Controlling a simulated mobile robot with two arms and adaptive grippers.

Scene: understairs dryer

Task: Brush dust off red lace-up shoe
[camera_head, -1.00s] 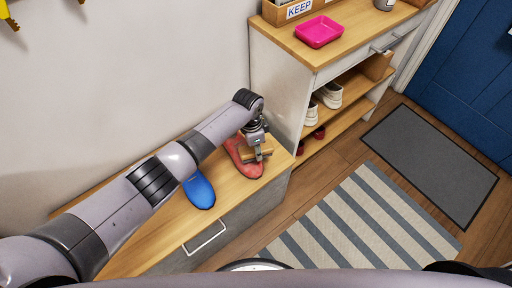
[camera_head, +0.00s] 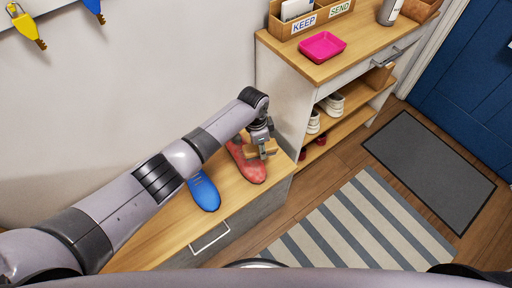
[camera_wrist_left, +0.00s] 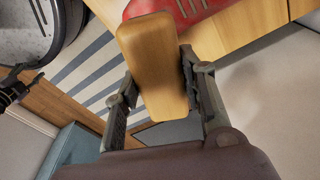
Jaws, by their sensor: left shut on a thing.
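The red shoe (camera_head: 251,171) lies on the wooden bench top (camera_head: 168,227), near its right end. Pale marks show on it. My left gripper (camera_head: 264,148) is shut on a wooden brush (camera_head: 256,154), held over the right side of the shoe. Whether its bristles touch the shoe cannot be seen. In the left wrist view the brush (camera_wrist_left: 152,60) sits between the fingers of my gripper (camera_wrist_left: 163,82). Part of the red shoe (camera_wrist_left: 166,8) shows beyond the brush. My right gripper is not in view.
A blue shoe (camera_head: 204,191) lies left of the red one. A shelf unit at the right holds a pink tray (camera_head: 322,46), an organizer box (camera_head: 313,20) and white shoes (camera_head: 333,103). A striped rug (camera_head: 365,225) and grey mat (camera_head: 430,165) lie on the floor.

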